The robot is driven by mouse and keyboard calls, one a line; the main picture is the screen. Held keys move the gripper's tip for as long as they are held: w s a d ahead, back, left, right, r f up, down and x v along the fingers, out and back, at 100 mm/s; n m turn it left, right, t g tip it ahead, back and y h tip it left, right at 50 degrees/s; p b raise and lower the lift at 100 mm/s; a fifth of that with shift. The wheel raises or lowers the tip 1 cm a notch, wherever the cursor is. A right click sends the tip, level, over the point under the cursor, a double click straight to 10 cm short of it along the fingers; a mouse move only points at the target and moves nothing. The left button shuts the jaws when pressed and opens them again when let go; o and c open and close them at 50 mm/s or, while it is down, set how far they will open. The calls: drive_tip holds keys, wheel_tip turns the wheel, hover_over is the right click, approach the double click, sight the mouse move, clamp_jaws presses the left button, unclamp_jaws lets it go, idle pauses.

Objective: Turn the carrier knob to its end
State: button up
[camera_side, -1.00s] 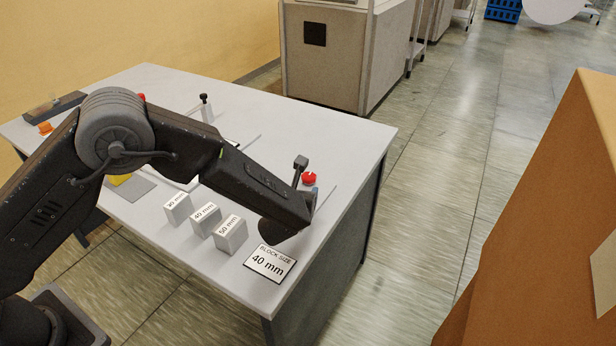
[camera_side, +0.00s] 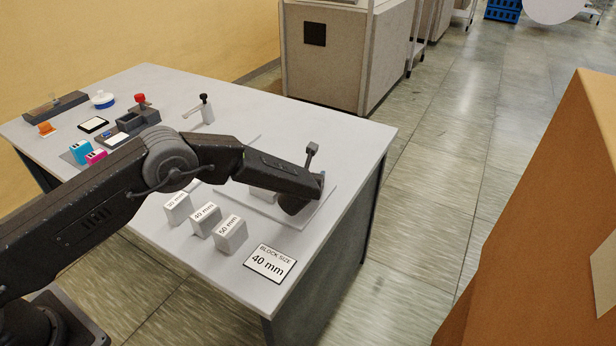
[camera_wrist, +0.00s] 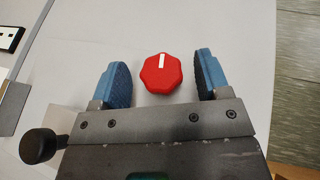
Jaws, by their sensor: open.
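The red carrier knob (camera_wrist: 161,74) is faceted, with a white line pointing nearly straight up in the wrist view. My gripper (camera_wrist: 161,80) is open, with one blue finger on either side of the knob and a visible gap to each. Nothing is held. In the side view my gripper (camera_side: 296,203) is low over the right end of the table and hides this knob. I cannot tell from these views how far the fingertips are above the table.
Grey blocks (camera_side: 231,236) marked 30, 40 and 50 mm stand near the front, beside a "40 mm" card (camera_side: 269,263). A black-topped post (camera_side: 312,150) stands behind my gripper. A red-topped device (camera_side: 140,98) and cartridges (camera_side: 96,156) are farther left.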

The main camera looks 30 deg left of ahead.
drive_tip(key=shift+c, duration=0.4)
drive_tip(key=c, duration=0.9)
drive_tip(key=shift+o, duration=0.2)
drive_tip(key=shift+n+y, duration=0.4)
drive_tip(key=shift+y, duration=0.1)
drive_tip(key=shift+w+d+n+g+y, duration=0.1)
drive_tip(key=shift+d+n+g+y, duration=0.05)
drive_tip(key=shift+n+g+y, duration=0.7)
drive_tip(key=shift+d+n+g+y, duration=0.1)
drive_tip(key=shift+n+g+y, duration=0.75)
drive_tip(key=shift+n+y, duration=0.55)
drive_tip(key=shift+n+g+y, duration=0.25)
drive_tip(key=shift+n+g, duration=0.05)
drive_tip(key=shift+n, duration=0.15)
